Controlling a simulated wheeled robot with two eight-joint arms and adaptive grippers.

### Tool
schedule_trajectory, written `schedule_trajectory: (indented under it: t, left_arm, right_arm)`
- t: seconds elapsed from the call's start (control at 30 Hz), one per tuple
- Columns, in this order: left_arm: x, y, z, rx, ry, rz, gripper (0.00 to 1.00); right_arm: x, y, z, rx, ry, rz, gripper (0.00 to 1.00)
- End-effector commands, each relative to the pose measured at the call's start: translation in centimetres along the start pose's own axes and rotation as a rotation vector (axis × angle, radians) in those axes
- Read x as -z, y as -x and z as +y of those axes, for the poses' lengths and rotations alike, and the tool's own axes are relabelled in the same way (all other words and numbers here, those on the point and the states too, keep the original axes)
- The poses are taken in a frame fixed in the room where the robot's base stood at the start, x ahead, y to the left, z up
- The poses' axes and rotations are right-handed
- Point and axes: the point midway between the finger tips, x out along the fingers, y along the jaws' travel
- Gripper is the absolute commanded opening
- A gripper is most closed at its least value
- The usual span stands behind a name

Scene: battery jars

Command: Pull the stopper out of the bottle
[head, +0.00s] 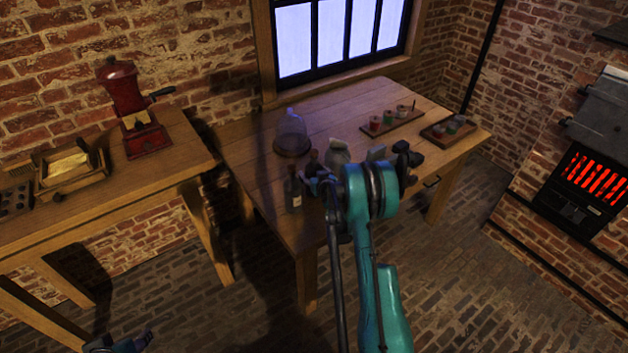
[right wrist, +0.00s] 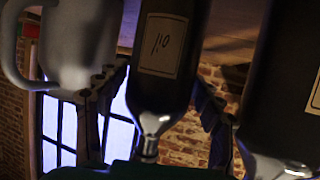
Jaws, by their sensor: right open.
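Two dark bottles stand at the table's near left corner: a labelled one (head: 293,192) in front, and another (head: 313,158) behind it, partly hidden. My right gripper (head: 322,184) is at the bottles, mostly hidden by my teal wrist. The right wrist view appears upside down. There, a dark bottle with a pale label (right wrist: 168,62) lies between the open fingers of my right gripper (right wrist: 160,120), with gaps on both sides. Its neck points down in the picture, and its stopper is not clearly seen. My left gripper (head: 120,343) is at the bottom left, away from the table; its jaws are unclear.
A pale jug (head: 338,152) stands close to the bottles. A second bottle (right wrist: 290,90) is close on the right in the wrist view. A glass dome (head: 292,134) and trays of small jars (head: 392,122) stand further back. A red grinder (head: 133,110) is on the left bench.

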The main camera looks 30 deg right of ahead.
Motion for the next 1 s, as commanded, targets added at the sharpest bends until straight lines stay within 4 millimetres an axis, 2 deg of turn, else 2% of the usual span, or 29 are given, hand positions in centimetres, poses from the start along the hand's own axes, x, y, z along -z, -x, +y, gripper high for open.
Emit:
schedule_trajectory:
  t: [0.03,0.2,0.23,0.57,0.67,0.83,0.87,1.0]
  left_arm:
    - [0.0,0.0,0.0,0.000,0.000,0.000,0.40]
    - [0.0,0.0,0.0,0.000,0.000,0.000,0.40]
    - [0.0,0.0,0.0,0.000,0.000,0.000,0.40]
    - [0.1,0.2,0.0,0.000,0.000,0.000,0.40]
    - [0.3,0.5,0.0,0.000,0.000,0.000,0.40]
    - [1.1,1.5,0.0,0.000,0.000,0.000,0.40]
    - [1.2,1.7,0.0,0.000,0.000,0.000,0.40]
    - [1.6,2.3,0.0,0.000,0.000,0.000,0.40]
  right_arm:
    - [0.0,0.0,0.0,0.000,0.000,0.000,0.62]
    - [0.0,0.0,0.0,0.000,0.000,0.000,0.17]
    - [0.0,0.0,0.0,0.000,0.000,0.000,0.13]
    - [0.4,0.2,0.0,0.000,-0.001,0.001,0.13]
    - [1.2,0.5,0.0,0.000,-0.001,0.001,0.13]
    - [4.0,1.7,0.0,0.000,-0.001,0.001,0.13]
    - [4.5,2.0,0.2,-0.001,-0.001,0.001,0.13]
    - [5.2,4.6,3.1,-0.005,-0.005,0.000,0.13]
